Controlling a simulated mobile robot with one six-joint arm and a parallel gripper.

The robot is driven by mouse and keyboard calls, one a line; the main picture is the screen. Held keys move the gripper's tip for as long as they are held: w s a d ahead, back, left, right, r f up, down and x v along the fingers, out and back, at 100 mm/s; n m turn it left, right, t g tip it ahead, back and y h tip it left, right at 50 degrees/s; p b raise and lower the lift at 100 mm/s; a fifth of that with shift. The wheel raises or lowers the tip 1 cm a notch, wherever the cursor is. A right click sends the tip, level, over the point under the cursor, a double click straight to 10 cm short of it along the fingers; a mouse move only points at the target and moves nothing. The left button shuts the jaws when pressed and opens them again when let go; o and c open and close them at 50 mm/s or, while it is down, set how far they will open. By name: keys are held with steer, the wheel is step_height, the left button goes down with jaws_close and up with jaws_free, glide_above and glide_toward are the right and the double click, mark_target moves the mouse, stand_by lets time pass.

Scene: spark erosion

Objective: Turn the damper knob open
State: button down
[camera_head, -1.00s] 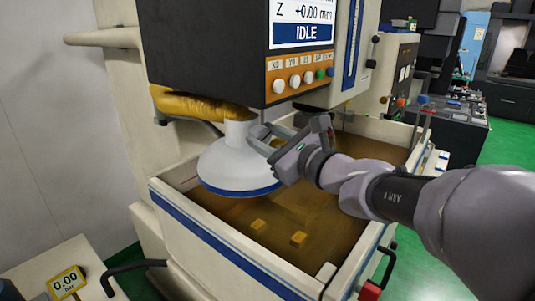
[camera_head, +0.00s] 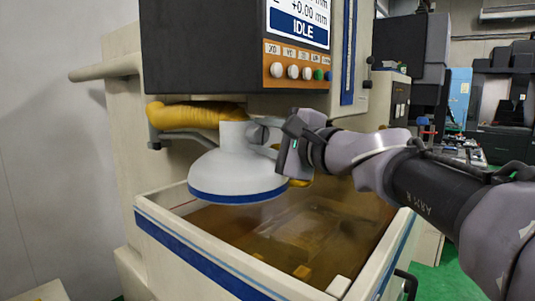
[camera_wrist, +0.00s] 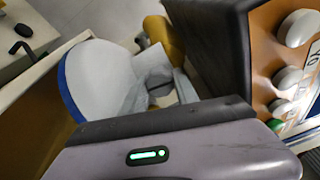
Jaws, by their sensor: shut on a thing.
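A white fume hood (camera_head: 238,170) with a blue rim hangs above the tank, on the end of a yellow hose (camera_head: 195,115). The damper knob (camera_head: 257,132) is a small grey piece on the right side of the hood's neck, mostly covered by my gripper. My gripper (camera_head: 266,139) reaches in from the right and is shut on the knob. In the wrist view the hood (camera_wrist: 95,78) is at upper left, and the fingers close beside its neck. The knob's exact angle cannot be told.
The control panel (camera_head: 285,72), with several buttons, overhangs close above my gripper. Below is the open tank (camera_head: 180,243) of brown fluid with small blocks in it. A grey wall (camera_head: 60,190) stands at left.

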steer(key=shift+f+n+b, duration=0.1)
steer(key=shift+n+b, duration=0.65)
steer(key=shift+n, duration=0.05)
steer(key=c, duration=0.9)
jaws_free()
